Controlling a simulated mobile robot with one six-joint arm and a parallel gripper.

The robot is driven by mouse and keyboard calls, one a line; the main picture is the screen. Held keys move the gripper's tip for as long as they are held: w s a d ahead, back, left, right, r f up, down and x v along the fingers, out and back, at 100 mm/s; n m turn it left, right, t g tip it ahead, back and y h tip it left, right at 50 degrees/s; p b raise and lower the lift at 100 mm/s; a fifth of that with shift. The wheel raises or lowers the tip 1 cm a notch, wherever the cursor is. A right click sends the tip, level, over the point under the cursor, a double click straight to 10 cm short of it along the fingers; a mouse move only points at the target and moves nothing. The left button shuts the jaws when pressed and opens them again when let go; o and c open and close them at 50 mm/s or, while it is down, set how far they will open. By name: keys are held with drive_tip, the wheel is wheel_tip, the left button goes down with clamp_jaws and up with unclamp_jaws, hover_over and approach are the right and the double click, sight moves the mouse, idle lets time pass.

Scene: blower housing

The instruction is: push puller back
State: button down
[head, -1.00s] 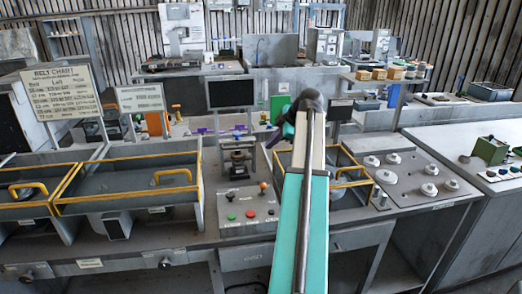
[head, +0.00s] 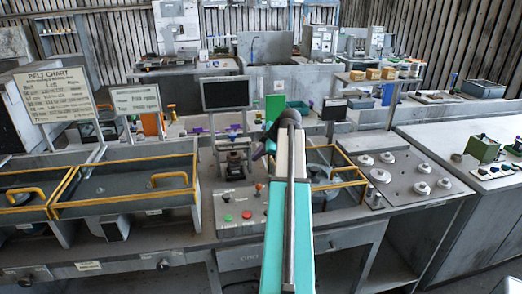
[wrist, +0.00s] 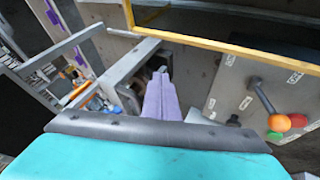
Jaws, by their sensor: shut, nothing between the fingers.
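A small metal puller-like fixture with a grey frame (head: 234,157) stands behind the button panel in the head view; I cannot tell for sure that it is the puller. In the wrist view a grey frame with dark round parts (wrist: 128,75) shows just left of my gripper (wrist: 160,76). The purple fingers are shut and empty. Their tips are close to the frame, and I cannot tell whether they touch it. In the head view the fingers are mostly hidden behind my arm.
A button panel (head: 241,208) with an orange-knobbed lever (head: 259,187) sits in front of the fixture. Yellow-edged trays (head: 125,180) lie to the left. A plate with several round knobs (head: 400,178) is at the right. A monitor (head: 225,94) stands behind.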

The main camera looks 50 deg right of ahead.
sight(248, 157)
drive_tip(key=shift+w+d+f+p, duration=0.2)
drive_tip(key=shift+w+d+p, duration=0.35)
drive_tip(key=shift+w, duration=0.4)
drive_tip(key=shift+w+d+f+p, duration=0.2)
drive_tip(key=shift+w+d+p, duration=0.15)
drive_tip(key=shift+w+d, duration=0.45)
drive_tip(key=shift+a, duration=0.1)
drive_tip(key=shift+w, duration=0.1)
